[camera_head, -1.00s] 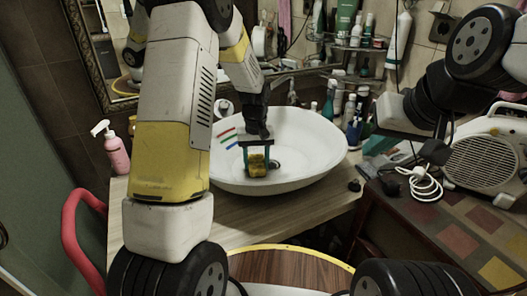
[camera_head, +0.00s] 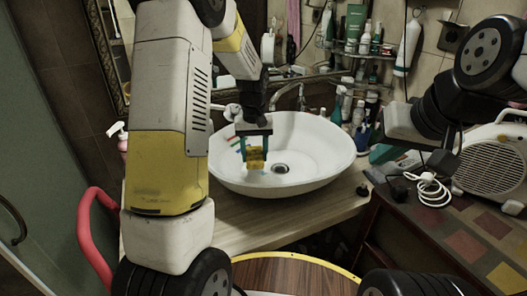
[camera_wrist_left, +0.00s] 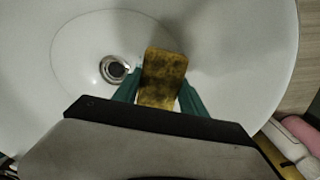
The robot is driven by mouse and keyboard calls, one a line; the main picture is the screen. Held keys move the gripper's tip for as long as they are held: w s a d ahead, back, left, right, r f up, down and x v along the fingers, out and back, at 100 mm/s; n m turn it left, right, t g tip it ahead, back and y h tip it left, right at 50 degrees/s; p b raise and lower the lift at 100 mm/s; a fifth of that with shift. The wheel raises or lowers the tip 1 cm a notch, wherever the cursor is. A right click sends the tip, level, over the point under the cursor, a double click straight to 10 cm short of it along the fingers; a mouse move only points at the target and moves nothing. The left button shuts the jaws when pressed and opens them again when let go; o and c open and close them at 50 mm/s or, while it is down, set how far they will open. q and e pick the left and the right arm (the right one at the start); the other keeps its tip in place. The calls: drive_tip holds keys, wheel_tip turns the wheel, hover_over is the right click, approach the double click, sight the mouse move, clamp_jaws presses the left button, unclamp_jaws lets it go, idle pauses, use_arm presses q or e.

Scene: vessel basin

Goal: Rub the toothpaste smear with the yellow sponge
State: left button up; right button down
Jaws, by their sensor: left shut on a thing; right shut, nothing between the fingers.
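The yellow sponge (camera_head: 257,164), mottled with dark stains, is held between the green fingers of my left gripper (camera_head: 256,157) inside the white basin (camera_head: 325,165). It also shows in the left wrist view (camera_wrist_left: 163,75), to the right of the drain. The toothpaste smear (camera_head: 237,143), short red, green and blue stripes, lies on the basin's left inner wall, just left of the gripper and partly hidden by it. I cannot tell whether the sponge touches the basin wall. No smear shows in the left wrist view. My right gripper (camera_head: 443,160) is shut and empty, right of the basin.
The drain (camera_head: 281,168) is right of the sponge. A pink pump bottle (camera_head: 122,144) stands left, partly behind my left arm. Bottles (camera_head: 345,105) crowd behind the basin's right rim. A beige heater (camera_head: 492,160) and white cable (camera_head: 432,190) are at the right.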

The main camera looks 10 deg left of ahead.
use_arm(q)
drive_tip(key=shift+r, duration=1.05)
